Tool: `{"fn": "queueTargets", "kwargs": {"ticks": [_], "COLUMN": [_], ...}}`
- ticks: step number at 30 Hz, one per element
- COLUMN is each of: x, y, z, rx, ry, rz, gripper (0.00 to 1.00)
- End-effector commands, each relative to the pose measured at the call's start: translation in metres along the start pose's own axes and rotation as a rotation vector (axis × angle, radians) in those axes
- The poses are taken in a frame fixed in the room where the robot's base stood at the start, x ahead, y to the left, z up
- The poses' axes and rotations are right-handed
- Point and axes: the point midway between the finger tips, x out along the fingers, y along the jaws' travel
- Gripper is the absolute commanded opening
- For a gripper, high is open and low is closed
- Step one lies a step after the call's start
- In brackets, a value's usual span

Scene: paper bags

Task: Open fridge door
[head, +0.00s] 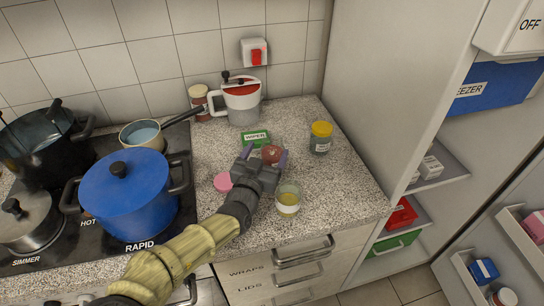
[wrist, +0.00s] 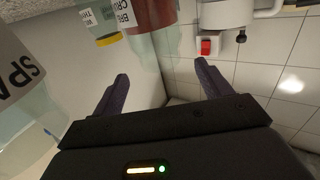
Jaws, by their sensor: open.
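A tall pale fridge-like cabinet (head: 375,90) stands right of the counter. Its front is open, showing inner shelves (head: 440,165). A panel with door bins (head: 470,270), apparently its door, stands swung out at the lower right. Its handle is not visible. My gripper (head: 264,155) is over the counter, well left of the cabinet and touching no part of it. In the wrist view my gripper (wrist: 160,86) has its two fingers apart with nothing held between them.
A yellow-lidded jar (head: 320,138), green box (head: 255,138), pink lid (head: 222,181) and glass jar (head: 288,198) crowd around my gripper. A blue pot (head: 125,195) is on the hob. Drawer handles (head: 303,252) stick out below the counter. Some floor (head: 400,285) is bare.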

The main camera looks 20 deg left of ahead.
Motion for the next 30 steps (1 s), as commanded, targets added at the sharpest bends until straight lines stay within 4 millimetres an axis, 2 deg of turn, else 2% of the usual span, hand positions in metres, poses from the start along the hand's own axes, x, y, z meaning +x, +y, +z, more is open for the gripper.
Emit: {"fn": "queueTargets", "kwargs": {"ticks": [3, 6, 17, 27, 30], "x": [0.016, 0.024, 0.028, 0.071, 0.076], "y": [0.0, 0.0, 0.001, 0.002, 0.001], "z": [0.002, 0.003, 0.003, 0.002, 0.002], "rx": [0.001, 0.0, 0.001, 0.0, 0.0], "ry": [0.001, 0.0, 0.0, 0.001, 0.001], "rz": [0.002, 0.0, 0.003, 0.003, 0.002], "gripper": [0.77, 0.77, 0.77, 0.77, 0.77]}}
